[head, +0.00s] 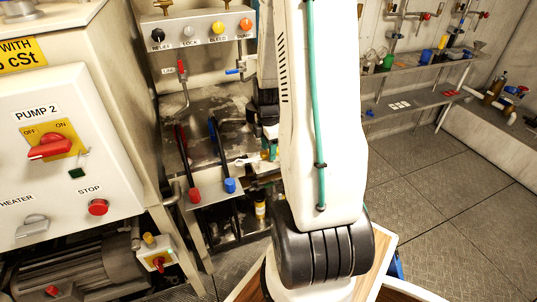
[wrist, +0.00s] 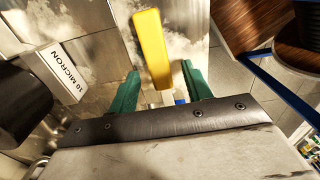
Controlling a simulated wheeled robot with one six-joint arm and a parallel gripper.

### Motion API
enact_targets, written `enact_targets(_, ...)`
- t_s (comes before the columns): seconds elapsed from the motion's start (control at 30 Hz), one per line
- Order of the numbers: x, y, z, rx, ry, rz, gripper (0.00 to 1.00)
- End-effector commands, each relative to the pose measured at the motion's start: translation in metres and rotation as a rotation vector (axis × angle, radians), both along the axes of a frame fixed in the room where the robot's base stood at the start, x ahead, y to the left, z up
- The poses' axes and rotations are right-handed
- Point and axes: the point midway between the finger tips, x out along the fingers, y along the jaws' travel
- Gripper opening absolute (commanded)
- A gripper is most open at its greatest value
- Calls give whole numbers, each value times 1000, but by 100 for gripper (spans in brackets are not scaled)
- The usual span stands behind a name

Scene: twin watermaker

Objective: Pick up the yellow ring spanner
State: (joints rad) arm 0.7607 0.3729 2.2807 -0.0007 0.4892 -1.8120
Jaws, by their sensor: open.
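A yellow bar-shaped handle (wrist: 151,48), which looks like the yellow ring spanner, runs lengthwise between the two green fingertips of my gripper (wrist: 160,74) in the wrist view. The fingers are open, with a gap on each side of the handle. A short pale metal part shows at its lower end; no ring end is clearly visible. I cannot tell its height relative to the fingertips. In the head view, my arm hides most of the gripper and the spanner.
A block labelled "10 MICRON" (wrist: 68,72) stands left of the fingers, near a black cylinder (wrist: 28,105). A valve panel (head: 205,27) is above. Floor at right is clear.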

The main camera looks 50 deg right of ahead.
Motion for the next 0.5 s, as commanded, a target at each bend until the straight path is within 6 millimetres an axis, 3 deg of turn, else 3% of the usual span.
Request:
enact_targets(0.3,0,0,-5,0,0,0,46)
enact_targets(0.47,0,0,-5,0,0,0,2)
enact_targets(0.5,0,0,-5,0,0,0,0)
